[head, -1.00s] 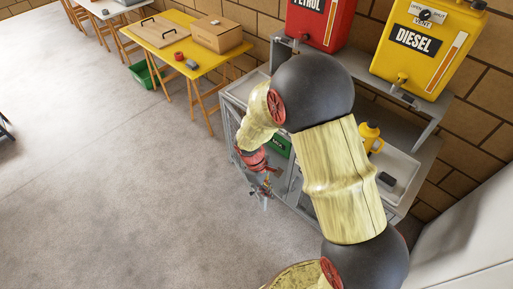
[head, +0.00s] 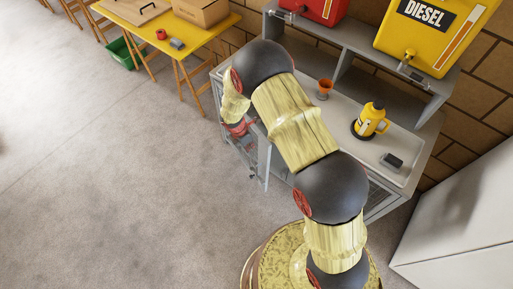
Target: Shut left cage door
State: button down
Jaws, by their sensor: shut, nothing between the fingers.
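The grey counter unit (head: 218,73) has mesh cage fronts under its worktop. The left cage door (head: 265,168) shows as a grey mesh panel with an upright frame edge, seen from above and seeming to stand ajar. My arm covers much of the unit's front, so I cannot tell how wide the gap is. My gripper (head: 249,146) is small and partly hidden below the red wrist, at the mesh on the left of the unit. It is shut and holds nothing. I cannot tell whether it touches the door.
On the worktop stand an orange funnel (head: 325,88), a yellow jug (head: 371,121) and a dark small box (head: 392,161). Red and yellow (head: 430,40) fuel tanks are above. A yellow table (head: 150,30) with a green crate (head: 121,53) under it is at upper left. The floor at left is clear.

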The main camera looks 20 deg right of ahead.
jog(key=w+d+f+b, duration=0.2)
jog(key=d+f, duration=0.4)
jog(key=f, duration=0.3)
jog(key=shift+f, duration=0.15)
